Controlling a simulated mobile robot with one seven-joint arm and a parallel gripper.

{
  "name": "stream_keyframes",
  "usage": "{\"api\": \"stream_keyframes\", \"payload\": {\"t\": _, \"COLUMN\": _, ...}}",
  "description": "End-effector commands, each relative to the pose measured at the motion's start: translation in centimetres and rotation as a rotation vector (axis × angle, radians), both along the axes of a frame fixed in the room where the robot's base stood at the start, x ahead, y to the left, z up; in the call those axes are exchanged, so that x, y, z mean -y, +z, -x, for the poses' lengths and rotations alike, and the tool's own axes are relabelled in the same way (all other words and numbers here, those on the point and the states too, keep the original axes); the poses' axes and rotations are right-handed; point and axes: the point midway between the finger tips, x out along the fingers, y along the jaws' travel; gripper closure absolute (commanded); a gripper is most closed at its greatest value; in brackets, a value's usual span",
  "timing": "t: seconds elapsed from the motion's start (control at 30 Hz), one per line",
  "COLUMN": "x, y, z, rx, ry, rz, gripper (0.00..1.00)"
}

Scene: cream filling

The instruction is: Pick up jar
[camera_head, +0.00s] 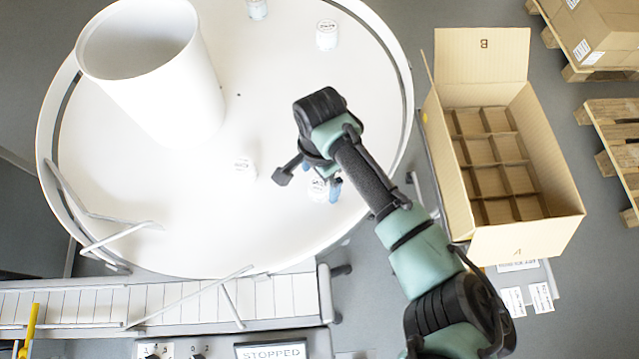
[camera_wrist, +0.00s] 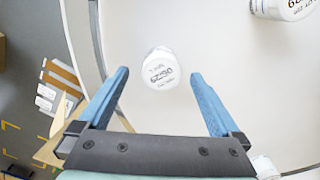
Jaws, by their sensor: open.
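A white jar (camera_head: 318,192) with a printed white lid stands on the round white turntable (camera_head: 290,235), partly hidden by my gripper (camera_head: 309,183). In the wrist view a jar (camera_wrist: 160,68) with dark print on its lid shows between the blue fingertips of my gripper (camera_wrist: 160,76). The fingers are open and do not visibly touch it. Another jar (camera_head: 245,166) stands to the left, and two more (camera_head: 327,36) (camera_head: 257,9) stand at the far side. Parts of other jars show in the wrist view at the top right (camera_wrist: 285,8) and lower right (camera_wrist: 265,167).
A large white cylinder (camera_head: 165,95) stands on the turntable's left side. An open cardboard box (camera_head: 545,150) with empty divided compartments is at the right. A conveyor (camera_head: 180,303) with guide rails runs along the front. Pallets (camera_head: 610,125) lie at the far right.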

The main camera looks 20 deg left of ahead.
Motion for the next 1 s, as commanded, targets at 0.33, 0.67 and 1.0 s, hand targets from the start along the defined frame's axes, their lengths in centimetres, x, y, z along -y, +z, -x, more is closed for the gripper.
{"api": "stream_keyframes", "payload": {"t": 0.33, "x": 0.0, "y": -3.1, "z": -0.2, "rx": 0.000, "ry": 0.000, "rz": 0.001, "gripper": 0.01}}
{"api": "stream_keyframes", "payload": {"t": 0.67, "x": 0.0, "y": -3.1, "z": -0.2, "rx": 0.001, "ry": 0.000, "rz": 0.001, "gripper": 0.28}}
{"api": "stream_keyframes", "payload": {"t": 1.0, "x": 0.0, "y": -3.1, "z": -0.2, "rx": 0.001, "ry": 0.000, "rz": 0.001, "gripper": 0.89}}
